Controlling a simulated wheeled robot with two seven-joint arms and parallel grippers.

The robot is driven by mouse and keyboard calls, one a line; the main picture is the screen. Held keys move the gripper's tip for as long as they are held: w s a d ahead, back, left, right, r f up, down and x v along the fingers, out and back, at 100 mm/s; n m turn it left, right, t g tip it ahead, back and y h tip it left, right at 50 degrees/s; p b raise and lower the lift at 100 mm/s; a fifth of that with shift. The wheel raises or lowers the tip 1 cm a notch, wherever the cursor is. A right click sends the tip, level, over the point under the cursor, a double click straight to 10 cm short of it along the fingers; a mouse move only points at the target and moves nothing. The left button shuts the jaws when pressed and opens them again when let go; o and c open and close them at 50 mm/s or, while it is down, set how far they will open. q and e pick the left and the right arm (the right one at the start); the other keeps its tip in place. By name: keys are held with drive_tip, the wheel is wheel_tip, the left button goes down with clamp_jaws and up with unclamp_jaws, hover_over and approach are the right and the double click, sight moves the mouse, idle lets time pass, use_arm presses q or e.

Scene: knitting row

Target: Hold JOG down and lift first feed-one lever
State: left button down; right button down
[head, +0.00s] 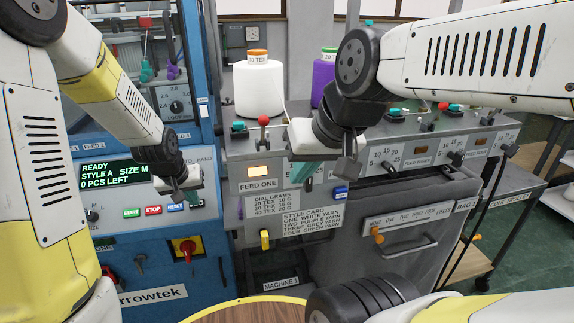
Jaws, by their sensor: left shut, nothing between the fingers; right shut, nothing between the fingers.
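The control panel (115,215) at left has green START, red STOP and blue buttons in a row. No JOG label is readable; my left gripper (190,198) covers the right end of that row. It is shut and empty, pointing down at the panel; contact cannot be told. The FEED ONE unit (282,186) is in the middle, with a red-knobbed lever (263,121) standing upright on top and a yellow lever (264,240) lower down. My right gripper (303,171) is shut and empty, in front of the unit's right part, to the right of and below the red knob.
A screen (114,172) reads READY, STYLE A, SIZE M, 0 PCS LEFT. A red emergency knob (187,248) is below the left gripper. White (258,88) and purple (322,76) yarn cones stand behind the feeds. A grey bin (385,245) is at lower right.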

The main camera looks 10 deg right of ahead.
use_arm(q)
drive_tip(key=shift+s+r, duration=0.7)
drive_tip(key=shift+r, duration=0.2)
drive_tip(key=shift+s+r, duration=0.7)
drive_tip(key=shift+r, duration=0.15)
